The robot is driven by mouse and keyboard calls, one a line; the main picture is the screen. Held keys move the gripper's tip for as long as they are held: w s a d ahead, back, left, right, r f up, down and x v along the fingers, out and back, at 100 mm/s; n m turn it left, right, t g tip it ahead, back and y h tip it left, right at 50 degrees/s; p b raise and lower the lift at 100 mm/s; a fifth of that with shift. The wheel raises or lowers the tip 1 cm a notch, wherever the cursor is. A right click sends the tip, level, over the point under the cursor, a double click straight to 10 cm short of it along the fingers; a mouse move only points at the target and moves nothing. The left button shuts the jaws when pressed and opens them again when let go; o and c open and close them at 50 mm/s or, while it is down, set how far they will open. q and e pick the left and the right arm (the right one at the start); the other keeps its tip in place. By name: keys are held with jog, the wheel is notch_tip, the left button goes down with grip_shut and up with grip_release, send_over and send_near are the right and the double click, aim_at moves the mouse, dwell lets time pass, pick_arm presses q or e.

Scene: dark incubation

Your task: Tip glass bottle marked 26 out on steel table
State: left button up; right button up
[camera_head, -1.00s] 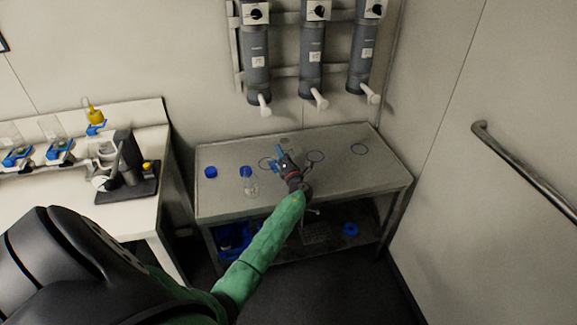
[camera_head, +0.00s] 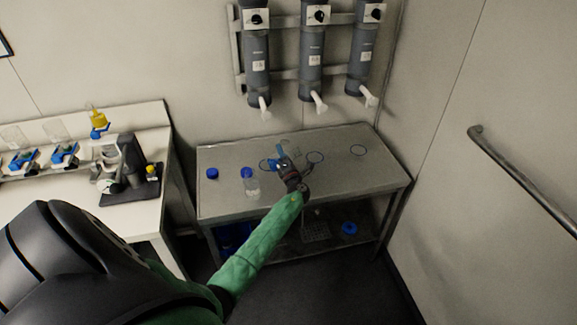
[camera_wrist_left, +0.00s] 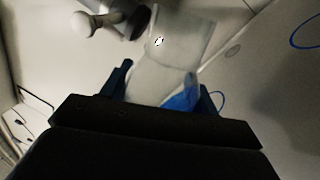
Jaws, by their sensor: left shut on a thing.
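My left gripper (camera_head: 283,160) is over the back middle of the steel table (camera_head: 235,205). In the left wrist view it is shut on a clear glass bottle (camera_wrist_left: 178,45) with a small mark on its side; I cannot read a number there. A blue patch shows at the bottle's near end, between the fingers. In the head view the held bottle is mostly hidden and its tilt is unclear. Another clear bottle with a blue top (camera_head: 250,183) stands on the table to the left of the gripper. My right gripper is not in view.
A blue cap (camera_head: 212,173) lies at the table's left. Several grey dispensers (camera_head: 312,70) with white spouts hang above. A white bench (camera_head: 120,225) stands left, with a black stand (camera_head: 132,165). A handrail (camera_head: 520,175) runs along the right wall.

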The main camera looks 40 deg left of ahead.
aim_at(285, 151)
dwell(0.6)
pick_arm(q)
jog(key=shift+r+m+t+p, duration=0.3)
jog(key=shift+r+m+p, duration=0.25)
jog(key=shift+m+p, duration=0.9)
jog(key=shift+n+p, duration=0.35)
jog(key=shift+r+m+h+p, duration=0.3)
jog(key=shift+r+m+p, duration=0.25)
jog(key=shift+p, duration=0.45)
jog(key=shift+m, duration=0.55)
jog(key=shift+r+t, duration=0.1)
jog(key=shift+t, duration=0.2)
jog(key=shift+w+d+r+m, duration=0.15)
jog(key=shift+r+m, duration=0.35)
jog(key=shift+m, duration=0.6)
jog(key=shift+r+t+h, duration=0.1)
jog(key=shift+t+h, duration=0.2)
